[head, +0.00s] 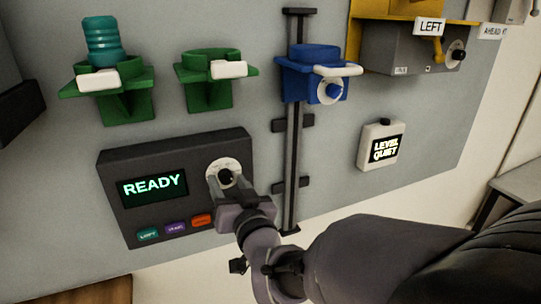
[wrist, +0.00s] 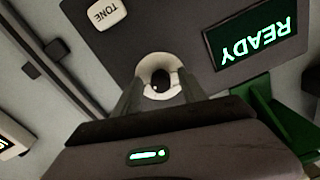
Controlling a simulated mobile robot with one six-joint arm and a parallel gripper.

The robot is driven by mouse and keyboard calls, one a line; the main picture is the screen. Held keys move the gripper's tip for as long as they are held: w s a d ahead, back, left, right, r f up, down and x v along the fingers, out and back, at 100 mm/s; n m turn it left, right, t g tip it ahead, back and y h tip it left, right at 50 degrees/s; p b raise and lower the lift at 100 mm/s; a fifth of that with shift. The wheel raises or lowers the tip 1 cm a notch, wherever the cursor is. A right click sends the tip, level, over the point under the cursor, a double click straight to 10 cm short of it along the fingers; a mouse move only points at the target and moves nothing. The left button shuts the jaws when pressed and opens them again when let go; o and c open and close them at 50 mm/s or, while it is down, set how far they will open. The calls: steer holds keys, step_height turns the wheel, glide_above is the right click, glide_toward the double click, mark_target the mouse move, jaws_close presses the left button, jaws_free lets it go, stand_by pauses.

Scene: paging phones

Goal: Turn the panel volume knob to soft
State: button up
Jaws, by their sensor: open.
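The volume knob is a dark round knob (head: 227,177) on a pale dial plate, at the right side of the dark panel (head: 118,208). The panel's screen (head: 152,187) reads READY. My gripper (head: 224,184) is in front of the knob and hides the lower part of the dial. In the wrist view the knob (wrist: 158,84) shows between the tips of my open gripper (wrist: 160,86), one finger on each side. I cannot tell whether the fingers touch it. The knob's pointer setting is not readable.
Teal, purple and orange buttons (head: 175,228) line the panel's bottom. A vertical dark rail (head: 293,150) stands just right of it. Green holders (head: 212,92) and a blue holder (head: 318,72) are above. A white box (head: 366,145) reads LEVEL QUIET.

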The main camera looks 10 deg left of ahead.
jaws_close()
